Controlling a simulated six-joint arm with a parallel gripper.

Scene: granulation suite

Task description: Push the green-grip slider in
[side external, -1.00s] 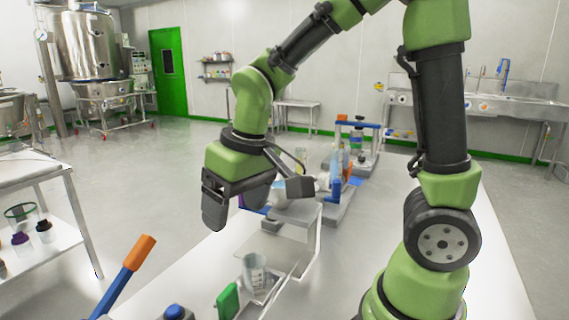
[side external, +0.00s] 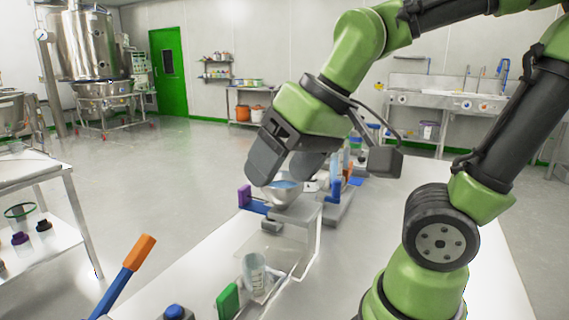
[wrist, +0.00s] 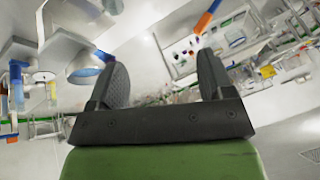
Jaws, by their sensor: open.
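The green grip (side external: 228,301) of the slider stands upright at the bottom of the side view, at the near end of the bench. A clear beaker (side external: 255,273) stands just behind it, and a clear flat plate (side external: 262,250) lies farther back, beside a metal stand. My gripper (side external: 285,170) is open and empty, tilted, above a bowl with blue contents (side external: 284,188), well behind and above the green grip. In the wrist view my two fingers (wrist: 163,78) are spread with nothing between them. I cannot make out the green grip there.
A blue lever with an orange handle (side external: 138,254) rises at the front left, near a blue knob (side external: 174,312). A purple-ended blue part (side external: 245,196) sits beside the bowl. More apparatus (side external: 348,182) stands farther back. The bench's right side (side external: 360,235) is mostly clear.

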